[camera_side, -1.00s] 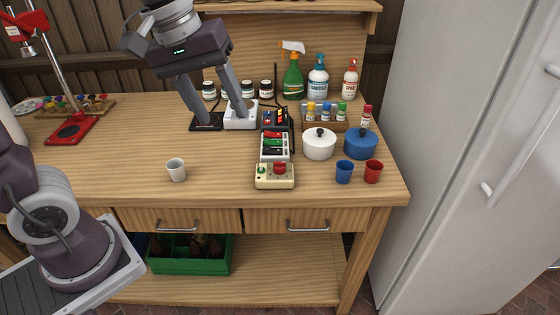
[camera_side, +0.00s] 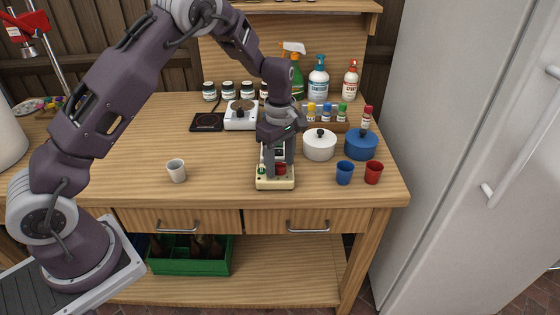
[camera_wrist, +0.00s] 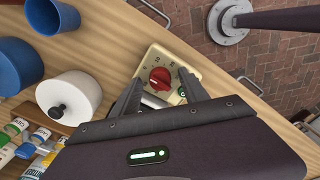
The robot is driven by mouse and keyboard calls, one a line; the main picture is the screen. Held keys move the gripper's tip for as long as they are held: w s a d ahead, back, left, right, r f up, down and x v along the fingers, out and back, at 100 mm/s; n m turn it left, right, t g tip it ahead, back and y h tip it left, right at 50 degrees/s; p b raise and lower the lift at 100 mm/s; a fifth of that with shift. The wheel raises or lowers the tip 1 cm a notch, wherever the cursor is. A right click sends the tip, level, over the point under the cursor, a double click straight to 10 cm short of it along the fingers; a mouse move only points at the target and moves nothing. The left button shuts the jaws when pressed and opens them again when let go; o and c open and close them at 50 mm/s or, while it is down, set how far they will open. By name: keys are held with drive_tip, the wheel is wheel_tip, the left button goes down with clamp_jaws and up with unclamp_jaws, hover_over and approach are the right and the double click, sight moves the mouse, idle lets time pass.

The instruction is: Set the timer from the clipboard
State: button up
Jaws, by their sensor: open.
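The timer (camera_side: 275,185) is a cream box with a red knob near the front of the table. In the wrist view the timer (camera_wrist: 150,56) shows its red dial knob (camera_wrist: 160,78) with marks around it and a small green button or light. My gripper (camera_side: 277,174) points down over the timer, open and empty. In the wrist view its two fingers (camera_wrist: 160,79) lie on either side of the red knob; I cannot tell whether they touch it. I see no clipboard in either view.
A white pot (camera_side: 319,146), blue pot (camera_side: 361,145), blue cup (camera_side: 344,173) and red cup (camera_side: 374,172) stand right of the timer. A white cup (camera_side: 176,171) stands left. A switch box behind the timer is mostly hidden by my gripper.

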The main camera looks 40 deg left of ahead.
clamp_jaws()
drive_tip(key=shift+m, duration=0.4)
drive_tip(key=m, duration=0.3)
drive_tip(key=shift+m, duration=0.4)
drive_tip(key=m, duration=0.5)
drive_tip(key=shift+m, duration=0.3)
drive_tip(key=m, duration=0.5)
drive_tip(key=shift+m, duration=2.3)
